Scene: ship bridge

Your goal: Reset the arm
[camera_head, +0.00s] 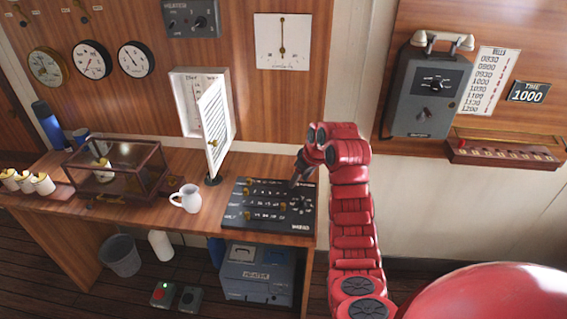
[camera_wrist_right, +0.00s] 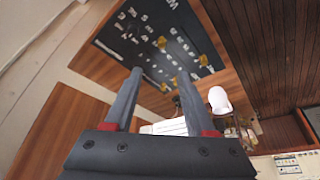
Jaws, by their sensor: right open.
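My right arm (camera_head: 352,210) is red and segmented. It rises from the bottom of the head view and bends over toward the desk. My right gripper (camera_head: 297,178) is at the right part of a black control panel (camera_head: 262,219) with white markings and brass-coloured knobs. In the right wrist view the gripper (camera_wrist_right: 158,86) has its two dark fingers apart with nothing between them. The panel (camera_wrist_right: 165,45) lies beyond the fingertips there. I cannot tell whether the fingers touch it. My left gripper is in neither view.
A grey telephone box (camera_head: 430,95) hangs on the right wall. A bin (camera_head: 121,255) and blue box (camera_head: 257,272) stand below.

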